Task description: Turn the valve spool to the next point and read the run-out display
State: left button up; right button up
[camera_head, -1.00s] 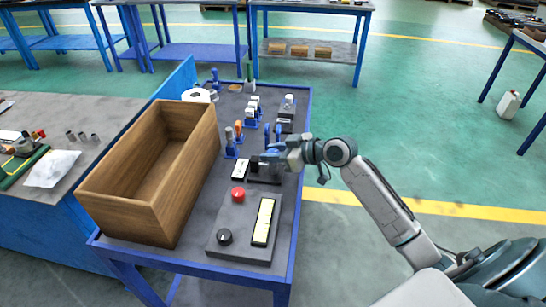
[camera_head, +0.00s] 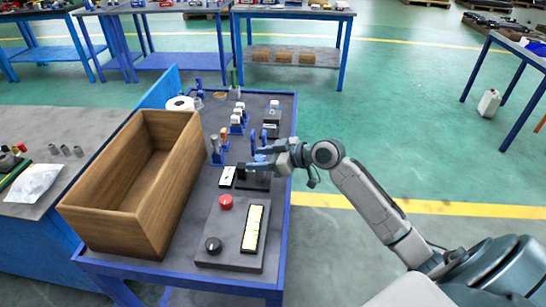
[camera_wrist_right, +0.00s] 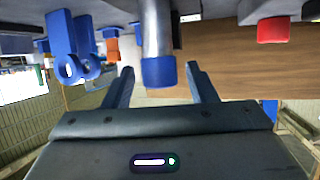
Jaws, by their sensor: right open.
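My right gripper (camera_head: 262,161) is at the dark stand (camera_head: 256,181) on the blue table's right side. In the right wrist view the gripper (camera_wrist_right: 162,78) is open. A grey cylinder with a blue end (camera_wrist_right: 158,72), which looks like the valve spool, shows between its fingers, with a gap on each side. In the head view the gripper hides most of the spool. A small white-faced device (camera_head: 227,177) lies left of the stand; I cannot read it. A pale lit panel (camera_head: 253,228) is on the grey control box. My left gripper is not in view.
A wooden crate (camera_head: 172,192) fills the table's left side. The control box (camera_head: 222,248) at the front has a red button (camera_head: 226,202) and a black knob (camera_head: 213,245). Blue holders (camera_head: 217,152) and small parts stand behind. Floor right of the table is clear.

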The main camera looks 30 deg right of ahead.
jog(key=shift+s+d, duration=0.3)
jog(key=v, duration=0.5)
jog(key=shift+b, duration=0.3)
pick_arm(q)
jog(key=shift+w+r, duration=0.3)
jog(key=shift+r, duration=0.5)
pick_arm(e)
jog(key=v, duration=0.4)
jog(key=shift+s+d+r, duration=0.15)
jog(key=shift+s+r, duration=0.05)
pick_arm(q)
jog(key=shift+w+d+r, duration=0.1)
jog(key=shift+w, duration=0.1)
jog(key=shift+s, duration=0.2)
